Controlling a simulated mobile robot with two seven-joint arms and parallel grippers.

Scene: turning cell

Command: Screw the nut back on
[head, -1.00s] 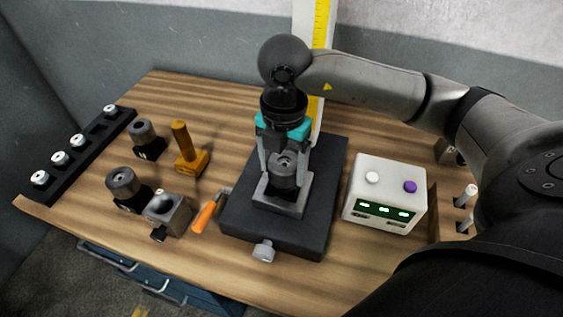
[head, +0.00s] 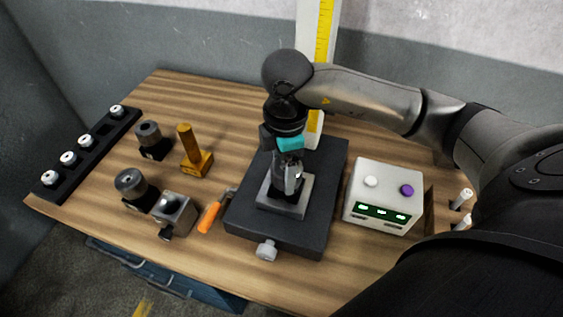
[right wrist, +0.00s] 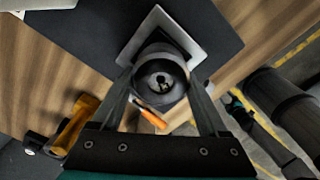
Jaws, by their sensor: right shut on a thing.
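My right gripper (head: 288,188) points down over the fixture on the black base block (head: 245,225). In the right wrist view its two fingers (right wrist: 162,92) are shut on the dark round nut (right wrist: 143,77), one on each side. The nut has a round opening in the middle, with something dark inside it. It sits upright above the grey square plate (head: 268,203) of the fixture. In the head view the fingers hide most of the nut, and its thread and how far down it sits cannot be seen. My left gripper is not in view.
Left of the block lie an orange-handled tool (head: 207,219), a grey metal block (head: 175,214), two dark holders (head: 131,186) and a yellow-brown stand (head: 193,158). A black rack (head: 86,150) with white-topped pieces is far left. A white control box (head: 383,195) stands right.

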